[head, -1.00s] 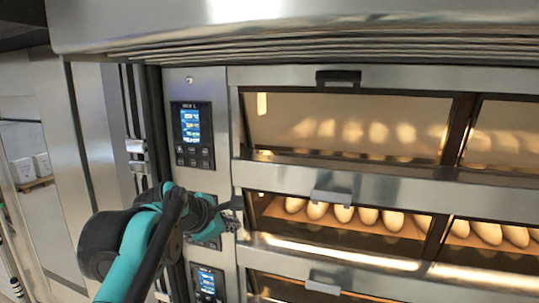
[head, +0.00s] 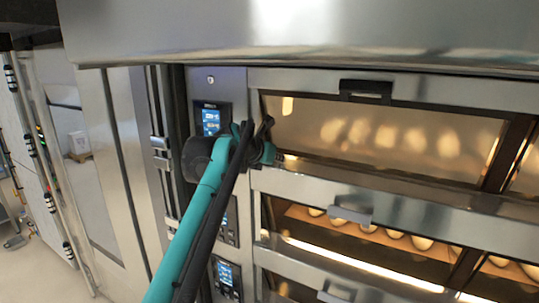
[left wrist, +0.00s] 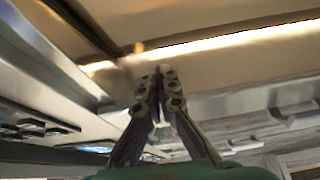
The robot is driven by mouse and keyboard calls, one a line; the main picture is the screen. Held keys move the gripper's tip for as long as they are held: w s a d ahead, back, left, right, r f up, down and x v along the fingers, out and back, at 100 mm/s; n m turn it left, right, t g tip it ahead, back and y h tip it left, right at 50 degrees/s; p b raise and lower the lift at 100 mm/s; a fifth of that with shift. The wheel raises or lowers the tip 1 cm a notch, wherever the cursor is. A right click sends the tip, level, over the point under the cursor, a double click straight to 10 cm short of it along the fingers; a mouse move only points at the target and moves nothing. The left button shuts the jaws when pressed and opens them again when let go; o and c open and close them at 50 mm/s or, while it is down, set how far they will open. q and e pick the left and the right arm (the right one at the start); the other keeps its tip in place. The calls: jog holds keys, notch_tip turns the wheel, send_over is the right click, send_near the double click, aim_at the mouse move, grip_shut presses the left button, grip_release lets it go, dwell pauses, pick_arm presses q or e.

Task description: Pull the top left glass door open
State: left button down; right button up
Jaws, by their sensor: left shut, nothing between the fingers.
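The top left glass door (head: 400,130) is a wide, framed pane at the top of the oven, and it looks closed. Its dark handle (head: 365,90) sits on the upper frame rail. Pale loaves show behind the glass. My left gripper (head: 268,152) is at the lower left corner of this door, left of and below the handle, and apart from it. Its fingers are mostly hidden by my arm in the head view. In the left wrist view the two fingers (left wrist: 163,72) are together and empty, close to a lit pane edge. My right gripper is not in view.
A steel hood (head: 300,35) overhangs the oven front. A lower door with a grey handle (head: 350,215) is below, with loaves (head: 395,235) inside. Control screens (head: 210,120) run down the left panel. Open floor (head: 40,270) shows at the lower left.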

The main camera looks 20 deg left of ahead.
aim_at(287, 152)
pick_arm(q)
jog(key=shift+w+d+r+p, duration=0.15)
jog(key=shift+w+r, duration=0.15)
jog(key=shift+w, duration=0.2)
jog(key=shift+w+a+r+p, duration=0.15)
jog(key=shift+w+r, duration=0.15)
jog(key=shift+w, duration=0.15)
jog(key=shift+w+d, duration=0.35)
jog(key=shift+w, duration=0.25)
jog(key=shift+s+a+r, duration=0.1)
jog(key=shift+s, duration=0.05)
